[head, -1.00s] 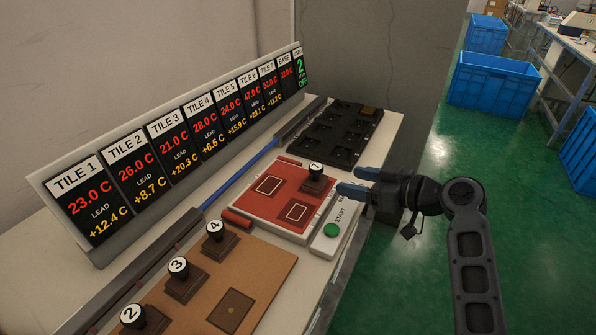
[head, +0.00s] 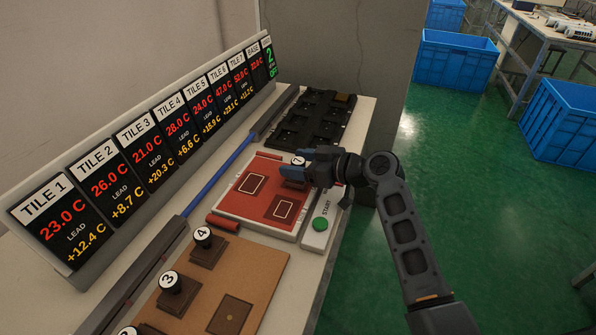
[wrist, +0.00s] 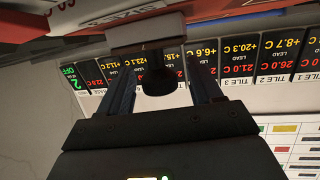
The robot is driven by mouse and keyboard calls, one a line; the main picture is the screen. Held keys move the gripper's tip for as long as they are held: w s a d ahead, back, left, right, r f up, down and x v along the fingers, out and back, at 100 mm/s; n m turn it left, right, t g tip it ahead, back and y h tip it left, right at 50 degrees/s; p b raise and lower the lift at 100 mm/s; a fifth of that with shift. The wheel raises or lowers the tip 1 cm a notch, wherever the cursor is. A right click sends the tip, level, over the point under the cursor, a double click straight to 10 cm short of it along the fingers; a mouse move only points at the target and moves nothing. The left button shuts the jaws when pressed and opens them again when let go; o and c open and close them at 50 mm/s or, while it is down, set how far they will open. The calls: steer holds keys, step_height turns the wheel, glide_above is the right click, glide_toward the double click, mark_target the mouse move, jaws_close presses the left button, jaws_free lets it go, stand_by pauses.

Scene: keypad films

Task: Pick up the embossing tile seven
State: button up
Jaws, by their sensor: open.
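The embossing tile seven (head: 299,160) is a dark tile with a black knob and a white numbered cap, on the far right part of the red board (head: 243,199). In the head view my gripper partly hides it. My gripper (head: 293,166) is open, its blue fingers level and reaching in from the right around the knob. In the wrist view the black knob (wrist: 158,75) stands between the two blue fingers (wrist: 162,88), with its brown tile base (wrist: 146,32) beyond. Gaps show beside the knob, so the fingers do not appear closed on it.
A brown board (head: 240,277) with tiles 4 (head: 208,250), 3 (head: 178,296) and 2 lies nearer. A black tray (head: 316,120) is behind the red board. A START button (head: 320,224) sits to its right. A display panel (head: 140,150) runs along the left.

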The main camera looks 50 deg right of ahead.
steer(key=shift+c, duration=0.2)
steer(key=c, duration=1.1)
steer(key=shift+c, duration=0.2)
